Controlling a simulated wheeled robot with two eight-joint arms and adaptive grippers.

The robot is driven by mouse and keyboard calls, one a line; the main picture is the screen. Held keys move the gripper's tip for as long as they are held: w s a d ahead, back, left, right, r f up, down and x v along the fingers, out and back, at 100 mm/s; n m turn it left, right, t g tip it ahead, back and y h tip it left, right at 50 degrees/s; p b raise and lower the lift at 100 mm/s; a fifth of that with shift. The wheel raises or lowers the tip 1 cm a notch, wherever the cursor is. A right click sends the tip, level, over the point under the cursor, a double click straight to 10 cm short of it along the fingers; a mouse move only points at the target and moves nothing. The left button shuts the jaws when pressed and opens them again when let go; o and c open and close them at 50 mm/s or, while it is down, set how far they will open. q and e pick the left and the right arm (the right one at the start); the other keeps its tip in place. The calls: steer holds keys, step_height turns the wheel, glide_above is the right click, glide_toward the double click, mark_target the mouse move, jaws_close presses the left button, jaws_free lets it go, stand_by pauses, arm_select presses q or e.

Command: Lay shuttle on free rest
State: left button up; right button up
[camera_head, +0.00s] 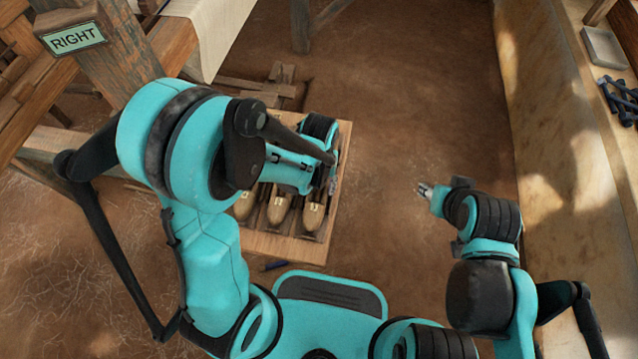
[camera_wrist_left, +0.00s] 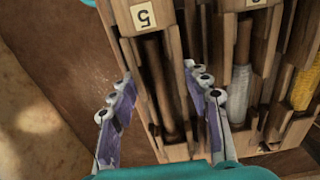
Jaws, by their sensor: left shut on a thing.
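My left gripper (camera_wrist_left: 160,112) has its fingers on either side of a wooden shuttle (camera_wrist_left: 143,16) labelled 5, with a bare brown rod in its hollow. It is shut on that shuttle at the rack. In the head view my left gripper (camera_head: 332,181) is at the right side of the wooden rack (camera_head: 285,246), mostly hidden by my arm. I cannot tell whether the held shuttle touches the rack. A shuttle with white yarn (camera_wrist_left: 242,80) and one with yellow yarn (camera_wrist_left: 303,88) lie to its right. My right gripper (camera_head: 425,190) is away from the rack; its jaws are too small to judge.
Several shuttle ends, one at the middle (camera_head: 280,209), show along the rack's near side. The loom post with a RIGHT sign (camera_head: 77,39) stands at the upper left. A ledge (camera_head: 565,150) with a tray (camera_head: 605,47) and dark tools runs along the right. Bare floor lies between.

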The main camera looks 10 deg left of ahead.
arm_select(q)
steer(key=o, duration=1.5)
step_height(320, 180, up, 8)
steer(key=p, duration=0.6)
steer(key=s+a+r+t, duration=0.2)
steer(key=a+r, duration=0.1)
steer(key=r, duration=0.2)
steer(key=s+a+r+t, duration=0.1)
steer(key=a+r+t, duration=0.1)
steer(key=r, duration=0.4)
steer(key=s+a+r+t, duration=0.2)
steer(key=a+r+t, duration=0.1)
steer(key=r, duration=0.2)
steer(key=shift+s+a+r, duration=0.15)
steer(key=shift+s+a, duration=0.2)
